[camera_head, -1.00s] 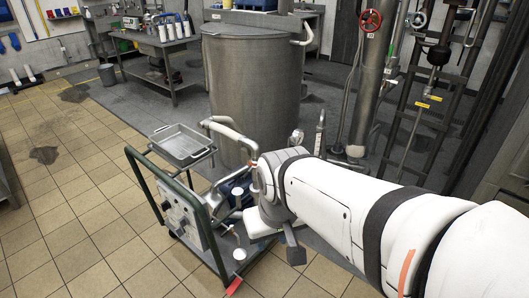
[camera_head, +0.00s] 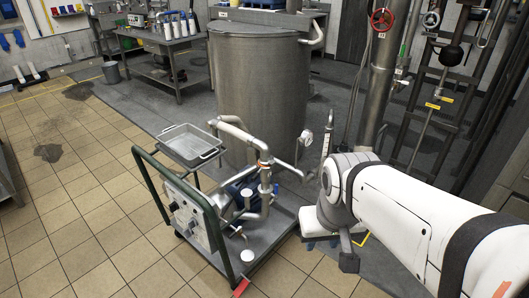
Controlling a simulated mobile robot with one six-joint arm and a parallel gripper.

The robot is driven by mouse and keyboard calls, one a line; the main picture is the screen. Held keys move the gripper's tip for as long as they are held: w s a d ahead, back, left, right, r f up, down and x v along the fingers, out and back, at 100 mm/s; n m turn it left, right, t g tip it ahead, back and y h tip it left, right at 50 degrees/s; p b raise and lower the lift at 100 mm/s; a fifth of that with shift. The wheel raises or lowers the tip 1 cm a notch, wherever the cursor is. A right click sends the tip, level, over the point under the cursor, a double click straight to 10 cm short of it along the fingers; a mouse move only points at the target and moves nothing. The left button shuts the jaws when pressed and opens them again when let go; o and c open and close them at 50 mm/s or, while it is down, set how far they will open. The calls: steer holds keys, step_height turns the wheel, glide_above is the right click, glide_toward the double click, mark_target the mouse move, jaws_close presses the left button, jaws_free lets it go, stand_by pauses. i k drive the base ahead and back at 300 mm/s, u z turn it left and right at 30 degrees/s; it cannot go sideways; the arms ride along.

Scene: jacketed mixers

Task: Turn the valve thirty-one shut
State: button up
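A red handwheel valve (camera_head: 382,19) sits high on a vertical steel pipe at the top right, with a small pale tag just below it. The tag is too small to read, so I cannot tell whether it is valve thirty-one. My gripper (camera_head: 321,243) hangs low at the end of my white arm, right of the green-framed cart and well below and left of the red wheel. It touches no valve that I can see. Its fingers are small and partly hidden under its white body, so I cannot tell their opening.
A green-framed cart (camera_head: 160,203) with a pump, pipes and a metal tray (camera_head: 186,144) stands left of my gripper. A large steel vessel (camera_head: 258,95) stands behind. Pipes and a dark rack fill the right. Tiled floor at left is mostly clear.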

mark_target(276, 187)
steer(key=u, duration=0.05)
steer(key=i, duration=0.95)
steer(key=z, duration=0.05)
